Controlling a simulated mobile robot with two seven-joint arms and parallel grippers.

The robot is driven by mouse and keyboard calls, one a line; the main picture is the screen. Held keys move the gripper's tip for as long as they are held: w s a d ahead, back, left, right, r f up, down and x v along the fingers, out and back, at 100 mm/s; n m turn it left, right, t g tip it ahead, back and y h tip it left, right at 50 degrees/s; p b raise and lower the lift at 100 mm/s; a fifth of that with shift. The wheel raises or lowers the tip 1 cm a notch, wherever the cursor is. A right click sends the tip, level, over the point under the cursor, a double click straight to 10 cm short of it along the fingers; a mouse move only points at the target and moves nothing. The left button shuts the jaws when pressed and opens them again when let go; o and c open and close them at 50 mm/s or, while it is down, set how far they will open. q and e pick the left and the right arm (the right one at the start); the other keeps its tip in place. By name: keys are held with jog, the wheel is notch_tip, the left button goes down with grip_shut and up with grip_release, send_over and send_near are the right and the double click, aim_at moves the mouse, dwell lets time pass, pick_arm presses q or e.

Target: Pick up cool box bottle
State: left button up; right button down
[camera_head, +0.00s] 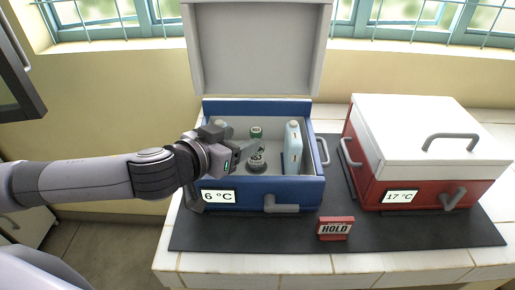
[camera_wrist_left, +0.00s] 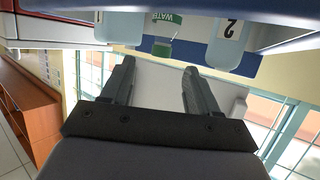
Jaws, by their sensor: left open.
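The open blue cool box (camera_head: 285,190) stands on a dark mat, its display reading 6 °C. Inside, a small bottle with a green and white label (camera_head: 256,133) is in the middle. In the left wrist view its label reads WATER (camera_wrist_left: 166,20). A pale blue bottle (camera_head: 292,148) stands at the right of the box. In the wrist view, a pale bottle marked 2 (camera_wrist_left: 228,46) and another pale bottle (camera_wrist_left: 118,27) flank the small one. My left gripper (camera_head: 242,150) is open over the box's left part, beside the small bottle, partly hiding the contents. My right gripper is not in view.
The cool box's grey lid (camera_head: 255,50) stands raised behind it. A red box with a closed white lid (camera_head: 425,135) stands to the right, reading 17 °C. A red HOLD sign (camera_head: 335,228) sits on the dark mat (camera_head: 400,230). White tiles (camera_head: 260,263) are clear in front.

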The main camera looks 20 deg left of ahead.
aim_at(252, 133)
pick_arm(q)
jog(key=shift+p+x, duration=0.45)
jog(key=shift+x, duration=2.2)
jog(key=shift+w+a+r, duration=0.1)
jog(key=shift+a, duration=0.05)
grip_shut()
